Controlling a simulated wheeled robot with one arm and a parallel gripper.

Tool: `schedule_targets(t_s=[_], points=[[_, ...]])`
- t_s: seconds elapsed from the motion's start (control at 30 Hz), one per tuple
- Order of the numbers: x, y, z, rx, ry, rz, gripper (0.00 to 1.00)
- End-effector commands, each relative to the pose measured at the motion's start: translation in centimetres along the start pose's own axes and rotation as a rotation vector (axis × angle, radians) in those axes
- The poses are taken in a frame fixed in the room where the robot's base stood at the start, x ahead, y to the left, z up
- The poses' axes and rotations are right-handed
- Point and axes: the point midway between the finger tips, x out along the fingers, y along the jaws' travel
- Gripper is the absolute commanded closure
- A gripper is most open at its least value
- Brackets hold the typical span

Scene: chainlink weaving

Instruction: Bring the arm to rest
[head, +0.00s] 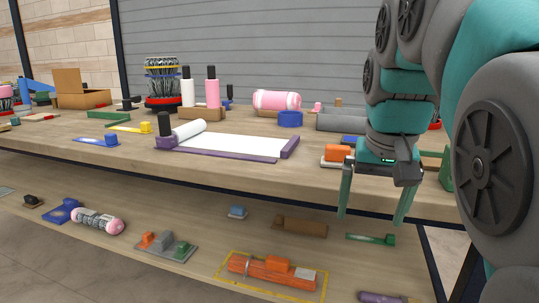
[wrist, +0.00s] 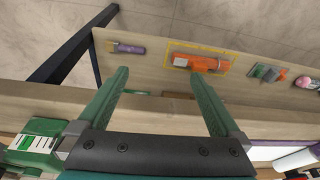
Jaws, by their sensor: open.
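My gripper (head: 374,208) hangs at the front edge of the workbench (head: 235,162), at the right of the head view. Its two green fingers point down and stand wide apart, with nothing between them. In the wrist view my gripper (wrist: 163,92) is also open and empty. The bench edge and the lower shelf (wrist: 143,68) show past the fingers. My grey and teal arm is folded at the right of the head view and hides part of the bench.
An orange block (head: 338,153) sits on the bench just left of my gripper. A white roll on a purple frame (head: 222,155) lies further left. The lower shelf holds an orange bundle (head: 262,269) inside a yellow outline. A green device (wrist: 38,143) is close to the left finger.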

Motion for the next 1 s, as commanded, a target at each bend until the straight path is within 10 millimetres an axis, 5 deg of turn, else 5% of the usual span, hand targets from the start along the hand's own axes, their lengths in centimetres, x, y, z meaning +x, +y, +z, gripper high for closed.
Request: schedule_targets(t_s=[0.37, 0.6, 0.8, 1.0], points=[[10.5, 1.9, 10.6, -0.066, -0.187, -0.001, 0.0], [16.6, 3.0, 19.0, -0.149, -0.305, 0.009, 0.0], [19.9, 3.9, 24.5, -0.214, -0.373, 0.015, 0.0], [21.0, 4.2, 26.4, -0.239, -0.393, 0.019, 0.0]])
